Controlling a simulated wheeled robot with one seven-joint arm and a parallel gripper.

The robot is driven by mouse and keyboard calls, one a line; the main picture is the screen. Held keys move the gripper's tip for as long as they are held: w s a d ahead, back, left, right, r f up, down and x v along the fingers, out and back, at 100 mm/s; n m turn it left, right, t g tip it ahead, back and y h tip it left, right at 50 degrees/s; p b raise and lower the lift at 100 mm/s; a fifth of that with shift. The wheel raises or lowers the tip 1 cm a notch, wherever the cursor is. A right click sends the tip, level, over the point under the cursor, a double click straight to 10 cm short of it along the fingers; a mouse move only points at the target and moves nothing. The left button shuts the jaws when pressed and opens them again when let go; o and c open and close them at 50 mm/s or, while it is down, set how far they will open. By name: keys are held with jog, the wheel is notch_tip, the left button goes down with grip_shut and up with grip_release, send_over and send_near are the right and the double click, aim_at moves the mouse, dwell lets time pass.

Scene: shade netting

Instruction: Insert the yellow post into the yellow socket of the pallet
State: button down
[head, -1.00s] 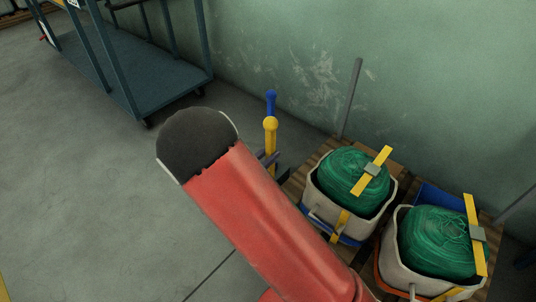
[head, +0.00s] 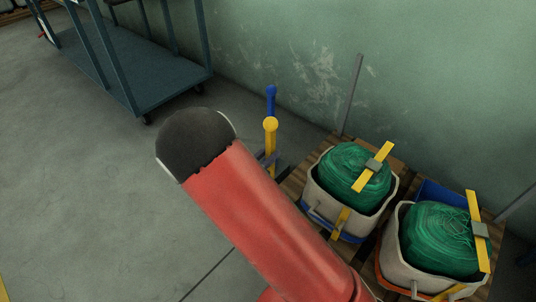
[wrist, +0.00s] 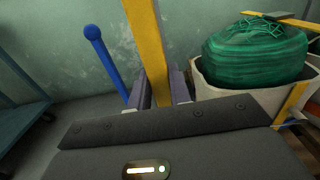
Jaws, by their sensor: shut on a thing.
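The yellow post (head: 270,133), round-topped, stands about upright in my gripper (head: 268,158), left of the pallet's near-left part. In the wrist view the yellow post (wrist: 148,45) runs up between the two grey-purple fingers of my gripper (wrist: 160,92), shut on it. Its lower end is hidden behind my gripper and arm. The wooden pallet (head: 293,184) shows beside and under the bins. The yellow socket does not show in either view. A blue post (head: 271,95) stands behind the yellow one; it also shows left of it in the wrist view (wrist: 107,66).
Two pale bins (head: 319,200) (head: 393,240) with green netting and yellow straps crowd the pallet. Grey posts rise at its back (head: 351,95) and right (head: 515,202). A green wall (head: 430,60) stands close behind. A blue cart (head: 150,80) is at the upper left; floor (head: 80,200) is clear.

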jog(key=shift+f, duration=0.2)
jog(key=shift+f+b, duration=0.6)
jog(key=shift+f, duration=0.15)
jog(key=c, duration=1.2)
grip_release()
jog(key=v, duration=0.7)
jog(key=shift+s+a, duration=0.3)
